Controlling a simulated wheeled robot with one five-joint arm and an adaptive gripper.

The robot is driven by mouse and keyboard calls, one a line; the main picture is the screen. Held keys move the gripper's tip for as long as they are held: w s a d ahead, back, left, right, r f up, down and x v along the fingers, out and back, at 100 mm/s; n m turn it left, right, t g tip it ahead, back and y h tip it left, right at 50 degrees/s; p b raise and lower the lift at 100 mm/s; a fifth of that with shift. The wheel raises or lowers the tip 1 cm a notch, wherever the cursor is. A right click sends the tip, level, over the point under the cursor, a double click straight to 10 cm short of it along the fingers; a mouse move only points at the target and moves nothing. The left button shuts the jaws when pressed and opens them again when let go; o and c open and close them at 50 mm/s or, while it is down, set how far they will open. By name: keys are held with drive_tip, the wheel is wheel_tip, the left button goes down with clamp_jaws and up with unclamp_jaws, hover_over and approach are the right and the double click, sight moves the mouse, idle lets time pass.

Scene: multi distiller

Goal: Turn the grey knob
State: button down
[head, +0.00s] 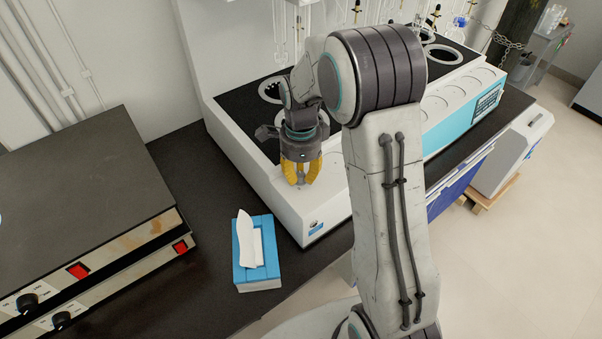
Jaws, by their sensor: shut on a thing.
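The distiller (262,193) is a long white unit with a dark top and a blue front panel, standing on the bench. My gripper (301,182), with yellow fingers, points down at the left end of its white front ledge. The fingers are closed around the small grey knob (300,174), of which only a sliver shows between them. Which way the knob is turned cannot be seen. My arm hides part of the distiller's front and any other knobs behind it.
A blue tissue box (258,276) stands on the black bench (195,165) just left of the distiller. A dark-topped hotplate unit (85,190) with red switches and black knobs fills the left. Glassware (290,30) hangs above the distiller. Open floor lies to the right.

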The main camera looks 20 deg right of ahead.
drive_tip(key=shift+f+n, duration=0.1)
drive_tip(key=shift+n, duration=0.2)
idle(0.5)
